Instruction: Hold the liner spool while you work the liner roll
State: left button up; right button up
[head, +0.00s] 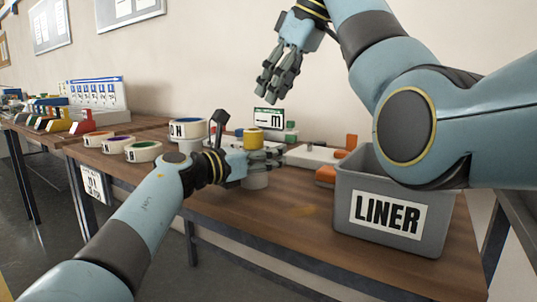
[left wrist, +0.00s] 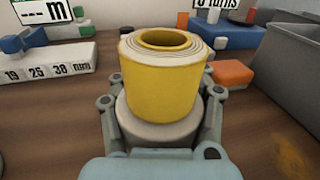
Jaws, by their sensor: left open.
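A yellow spool (left wrist: 158,85) with a pale wound roll (left wrist: 160,44) at its top stands upright on a pale round base (left wrist: 160,125). In the head view the yellow spool (head: 253,138) is small, above the pale base (head: 255,180). My left gripper (head: 268,160) is open around the base and lower spool, one finger on each side in the left wrist view (left wrist: 160,98). I cannot tell whether the fingers touch it. My right gripper (head: 273,92) hangs in the air above and behind the spool, holding nothing visible. Its finger opening is unclear.
A grey bin marked LINER (head: 388,213) stands at the right of the table (head: 300,225). Labelled rolls (head: 143,151) lie at the left. The table front is clear.

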pick_arm(q)
grip_shut()
dwell(0.5)
dwell(0.3)
dwell(1.1)
jog(key=o, duration=1.3)
grip_release()
jog(key=shift+o, duration=0.2)
